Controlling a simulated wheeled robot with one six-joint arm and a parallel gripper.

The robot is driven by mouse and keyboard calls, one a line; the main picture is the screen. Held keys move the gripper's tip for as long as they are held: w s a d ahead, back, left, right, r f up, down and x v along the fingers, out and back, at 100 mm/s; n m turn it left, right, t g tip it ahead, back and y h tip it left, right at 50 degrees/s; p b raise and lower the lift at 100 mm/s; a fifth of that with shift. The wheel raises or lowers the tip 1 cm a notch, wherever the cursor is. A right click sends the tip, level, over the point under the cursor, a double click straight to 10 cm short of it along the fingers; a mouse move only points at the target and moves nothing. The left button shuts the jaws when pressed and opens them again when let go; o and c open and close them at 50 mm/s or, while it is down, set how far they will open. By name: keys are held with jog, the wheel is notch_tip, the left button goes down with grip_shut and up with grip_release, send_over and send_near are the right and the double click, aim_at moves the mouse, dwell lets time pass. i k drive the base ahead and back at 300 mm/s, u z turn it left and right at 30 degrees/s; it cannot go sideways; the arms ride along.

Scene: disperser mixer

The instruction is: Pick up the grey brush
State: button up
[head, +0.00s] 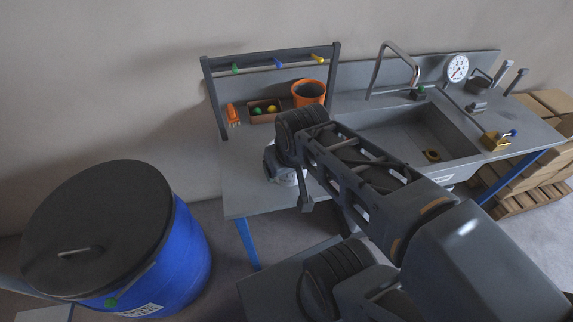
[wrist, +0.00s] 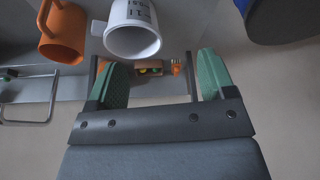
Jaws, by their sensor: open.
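I cannot make out a grey brush for certain in either view. My gripper (wrist: 163,78) is open in the wrist view, its two green-padded fingers spread wide with nothing held between them. A white mug with dark print (wrist: 133,30) is beyond the fingers, near the top of the wrist view. In the head view my arm covers the middle of the bench and hides part of its surface; a white vessel (head: 286,176) shows partly beside the arm's end. A small orange item (head: 233,115) stands at the rack's left; it also shows in the wrist view (wrist: 176,67).
The grey bench (head: 238,190) carries a rack (head: 208,90) with coloured hooks, an orange bucket (head: 308,92), a small box (head: 264,117), a sink (head: 400,140) and a gauge (head: 457,68). A blue barrel (head: 185,250) stands left. Stacked boxes (head: 535,165) are at right.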

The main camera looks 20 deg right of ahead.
aim_at(478, 107)
jog(key=z, duration=3.4)
jog(key=i, duration=3.8)
jog(key=u, duration=0.2)
